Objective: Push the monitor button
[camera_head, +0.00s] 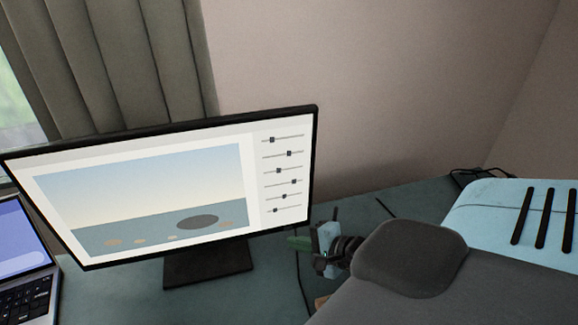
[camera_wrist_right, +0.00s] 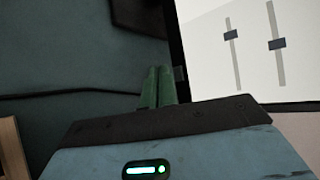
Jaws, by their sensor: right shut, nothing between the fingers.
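The monitor (camera_head: 160,190) stands on the desk with its screen lit, showing a landscape picture and a column of sliders. My right gripper (camera_head: 296,243) is just right of the monitor's lower right corner in the head view. In the right wrist view the green fingers (camera_wrist_right: 158,86) are shut and empty, with their tips close to the monitor's dark edge (camera_wrist_right: 180,75). I cannot tell whether they touch it. The lit screen (camera_wrist_right: 240,45) fills the upper right there. I cannot make out the button in either view. My left gripper is not in view.
A laptop (camera_head: 28,265) stands at the left on the teal desk (camera_head: 385,205). Dark cables (camera_head: 470,173) lie at the back right. A brown object (camera_wrist_right: 12,150) shows at the wrist view's left edge. A curtain (camera_head: 110,60) and a bare wall are behind the desk.

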